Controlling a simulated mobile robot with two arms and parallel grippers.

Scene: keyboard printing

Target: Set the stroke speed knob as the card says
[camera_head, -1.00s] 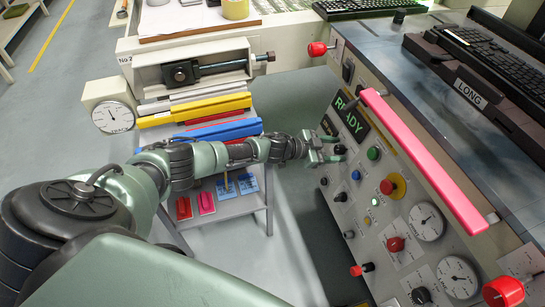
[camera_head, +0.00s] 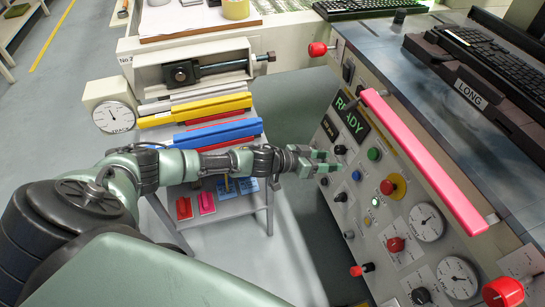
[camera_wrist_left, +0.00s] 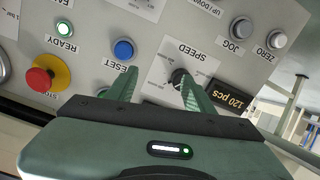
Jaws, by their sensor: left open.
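The black stroke speed knob (camera_wrist_left: 179,77) sits on a white plate marked SPEED in the left wrist view. In the head view it is the dark knob (camera_head: 340,150) below the READY display. My left gripper (camera_head: 332,161) is open and empty at the panel, just below the knob in the picture. In the left wrist view its fingers (camera_wrist_left: 158,84) straddle part of the SPEED plate, and the right finger overlaps the knob's edge. I cannot tell whether they touch. The knob's setting is too small to read. No card with a readable speed shows. My right gripper is out of view.
Close to the knob are a blue RESET button (camera_wrist_left: 123,49), a 120 pcs display (camera_wrist_left: 235,97) and grey JOG (camera_wrist_left: 242,27) and ZERO (camera_wrist_left: 277,39) buttons. The red stop button (camera_wrist_left: 47,74) is farther left. A pink bar (camera_head: 422,160) runs along the panel's upper edge.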

